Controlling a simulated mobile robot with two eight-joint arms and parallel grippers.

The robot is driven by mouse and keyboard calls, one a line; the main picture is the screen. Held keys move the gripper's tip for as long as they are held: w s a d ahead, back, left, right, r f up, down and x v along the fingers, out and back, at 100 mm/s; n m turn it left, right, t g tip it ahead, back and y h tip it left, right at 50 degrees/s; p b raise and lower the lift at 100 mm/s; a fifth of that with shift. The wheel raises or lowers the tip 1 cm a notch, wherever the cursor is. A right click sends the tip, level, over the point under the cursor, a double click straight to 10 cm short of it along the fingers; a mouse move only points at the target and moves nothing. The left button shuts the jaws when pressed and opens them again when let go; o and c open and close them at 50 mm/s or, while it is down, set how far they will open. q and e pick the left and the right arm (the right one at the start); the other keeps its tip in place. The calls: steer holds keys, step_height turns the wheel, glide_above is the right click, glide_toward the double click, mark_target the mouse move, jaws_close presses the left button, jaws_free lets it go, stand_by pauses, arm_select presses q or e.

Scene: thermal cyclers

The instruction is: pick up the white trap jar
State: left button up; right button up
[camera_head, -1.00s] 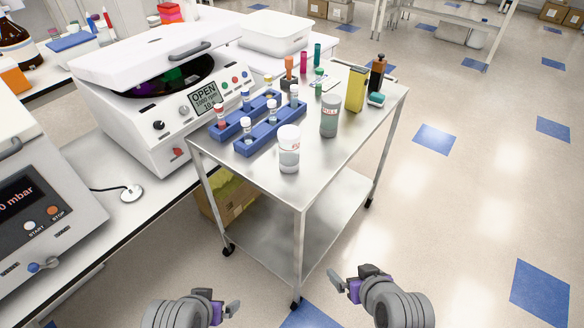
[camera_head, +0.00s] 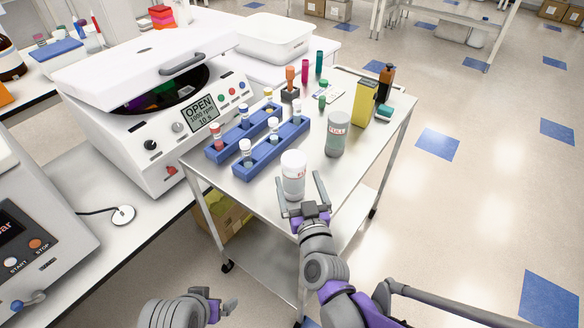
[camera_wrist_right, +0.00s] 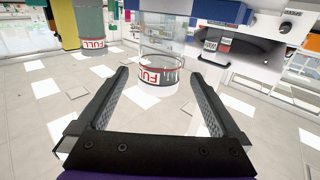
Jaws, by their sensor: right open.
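The white trap jar (camera_head: 293,172), a pale cylinder with a white lid and red lettering, stands upright near the front of the steel cart. In the right wrist view the jar (camera_wrist_right: 162,50) looks clear, with a red-edged label, just ahead of and between the fingertips. My right gripper (camera_head: 300,183) is open, its fingers spread on either side of the jar's lower part; contact cannot be made out. The gripper (camera_wrist_right: 158,73) also shows in the wrist view. My left gripper (camera_head: 225,309) is low at the bottom edge, away from the cart, its jaws unclear.
A grey-green jar labelled FULL (camera_head: 337,135) stands behind and right of the white jar. Blue tube racks (camera_head: 262,157) lie close on the left. A yellow box (camera_head: 362,102) and a brown bottle (camera_head: 385,84) stand farther back. The cart top (camera_head: 352,172) is bare at right front.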

mark_target(292, 159)
steer(key=x, duration=0.8)
steer(key=shift+w, duration=0.3)
steer(key=c, duration=1.4)
